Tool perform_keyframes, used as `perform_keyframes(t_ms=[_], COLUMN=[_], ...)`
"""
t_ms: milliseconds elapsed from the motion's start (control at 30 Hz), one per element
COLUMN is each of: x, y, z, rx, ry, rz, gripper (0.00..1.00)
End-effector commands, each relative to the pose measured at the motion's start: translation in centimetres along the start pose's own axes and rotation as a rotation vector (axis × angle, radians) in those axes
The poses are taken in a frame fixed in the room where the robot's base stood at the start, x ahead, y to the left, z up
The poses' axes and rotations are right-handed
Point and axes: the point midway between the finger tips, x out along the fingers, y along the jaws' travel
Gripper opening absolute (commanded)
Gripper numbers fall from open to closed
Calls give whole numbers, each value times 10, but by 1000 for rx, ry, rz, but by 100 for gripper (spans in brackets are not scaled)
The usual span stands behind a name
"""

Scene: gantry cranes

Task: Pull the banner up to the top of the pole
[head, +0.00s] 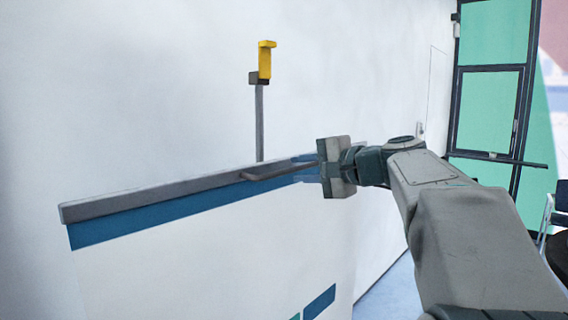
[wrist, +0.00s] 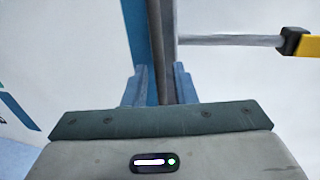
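The banner (head: 200,272) is white with a blue stripe and a grey top rail (head: 150,203), with a thin grey handle bar (head: 275,172) in front of the rail. The grey pole (head: 260,125) rises behind the rail to a yellow hook (head: 265,60), well above the banner. My gripper (head: 306,170) is at the right part of the rail. In the wrist view, its blue fingers (wrist: 160,88) stand on both sides of the grey rail (wrist: 162,45), which fills the gap between them. The pole (wrist: 230,40) runs sideways there to the yellow hook (wrist: 305,46).
A white wall (head: 130,90) stands close behind the banner. A dark-framed green glass door (head: 488,110) is at the right, with a chair (head: 560,205) near it.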

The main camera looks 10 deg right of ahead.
Motion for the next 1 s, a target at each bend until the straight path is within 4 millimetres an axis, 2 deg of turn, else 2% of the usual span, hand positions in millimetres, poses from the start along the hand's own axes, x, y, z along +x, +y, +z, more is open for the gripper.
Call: perform_keyframes(t_ms=[200,500,533,600,633,833,1000], x=[19,22,22,22,22,21,17], y=[0,1,1,0,0,-3,-28], z=[0,0,0,0,0,0,1], rx=[0,0,0,0,0,-1,-3], ry=[0,1,1,1,0,0,-2], rz=[0,0,0,0,0,0,-2], gripper=[25,25,22,2,0,0,0])
